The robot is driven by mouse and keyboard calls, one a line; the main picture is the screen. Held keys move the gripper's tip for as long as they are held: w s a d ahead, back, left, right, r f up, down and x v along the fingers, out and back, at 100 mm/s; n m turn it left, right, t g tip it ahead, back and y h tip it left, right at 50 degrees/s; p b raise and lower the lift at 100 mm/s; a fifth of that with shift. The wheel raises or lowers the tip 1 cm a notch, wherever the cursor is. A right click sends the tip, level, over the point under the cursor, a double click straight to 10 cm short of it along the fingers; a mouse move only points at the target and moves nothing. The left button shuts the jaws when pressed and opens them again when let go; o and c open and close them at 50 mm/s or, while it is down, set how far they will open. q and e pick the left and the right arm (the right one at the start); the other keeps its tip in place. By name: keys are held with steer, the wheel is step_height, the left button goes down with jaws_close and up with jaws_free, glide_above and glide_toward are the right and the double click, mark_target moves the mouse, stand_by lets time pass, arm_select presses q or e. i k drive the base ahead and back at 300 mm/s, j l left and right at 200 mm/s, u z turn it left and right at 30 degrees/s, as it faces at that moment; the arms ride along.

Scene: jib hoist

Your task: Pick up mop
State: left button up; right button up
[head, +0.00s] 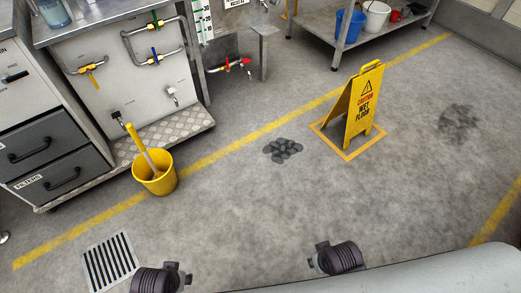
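A yellow bucket (155,180) stands on the floor in the head view, left of centre, beside the metal step of the grey workbench. A pole with a yellow upper part and a pale lower part (147,158) leans out of it, its top toward the bench. This looks like the mop; its lower end is hidden inside the bucket. Dark parts of my two arms show at the bottom edge, well in front of the bucket. No fingers of either gripper can be seen.
A yellow wet-floor sign (363,105) stands in a yellow floor square. A dark lumpy patch (283,150) lies left of it. A floor grate (110,262) is at lower left. A low shelf (330,28) holds blue and white buckets. The middle and right floor is mostly clear.

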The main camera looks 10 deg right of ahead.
mark_target(129, 127)
steer(key=i+u, duration=0.3)
steer(key=i, duration=0.2)
steer(key=i+u, duration=0.25)
steer(key=i, duration=0.25)
